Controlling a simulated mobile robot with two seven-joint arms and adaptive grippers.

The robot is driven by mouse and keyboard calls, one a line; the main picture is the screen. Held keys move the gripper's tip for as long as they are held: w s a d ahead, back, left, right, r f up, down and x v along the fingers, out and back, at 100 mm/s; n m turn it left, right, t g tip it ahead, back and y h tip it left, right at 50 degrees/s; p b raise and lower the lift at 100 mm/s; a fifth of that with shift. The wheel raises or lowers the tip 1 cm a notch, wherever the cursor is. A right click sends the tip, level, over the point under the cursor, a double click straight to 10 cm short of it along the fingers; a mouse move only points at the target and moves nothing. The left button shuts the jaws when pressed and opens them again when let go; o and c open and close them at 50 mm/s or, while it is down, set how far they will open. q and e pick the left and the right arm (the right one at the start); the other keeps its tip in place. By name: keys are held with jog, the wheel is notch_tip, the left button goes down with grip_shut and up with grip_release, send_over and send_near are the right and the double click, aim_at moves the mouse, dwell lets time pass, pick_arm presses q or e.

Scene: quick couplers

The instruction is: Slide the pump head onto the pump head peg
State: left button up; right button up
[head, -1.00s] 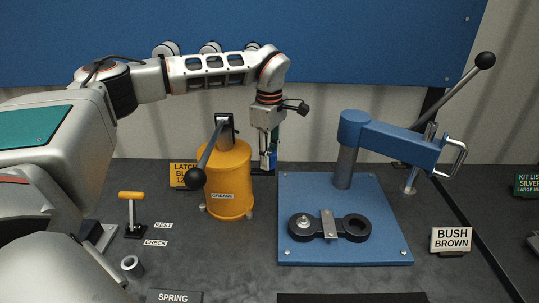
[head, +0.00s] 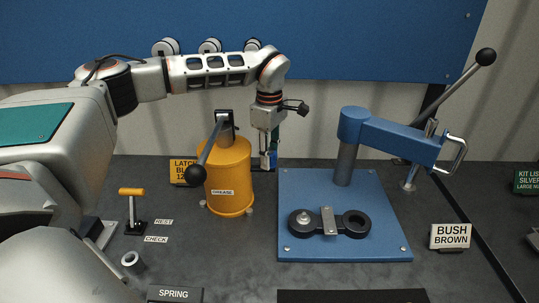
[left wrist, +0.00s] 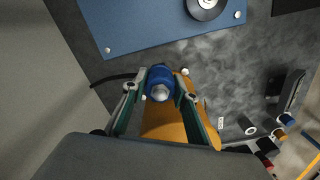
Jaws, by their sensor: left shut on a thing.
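My left gripper (head: 268,162) points down just right of the orange grease pump (head: 229,183) in the head view. It is shut on a small blue cylindrical piece with a silver tip (left wrist: 160,84), which shows between the fingers in the left wrist view. I cannot tell for certain whether this piece is the pump head. The orange pump body also shows below the fingers in the left wrist view (left wrist: 165,123). The pump has a dark lever with a black ball (head: 196,175). I cannot make out the pump head peg. My right gripper is not in view.
A blue base plate (head: 300,185) with a post, arm and long lever stands right of the gripper. A black two-ring link (head: 355,224) lies on it. The dark bench front is partly clear.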

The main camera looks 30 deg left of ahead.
aim_at(270, 152)
pick_arm(q)
jog(key=o, duration=1)
jog(key=shift+f, duration=0.1)
notch_tip(270, 152, up, 12)
jog(key=shift+s+d+f, duration=0.1)
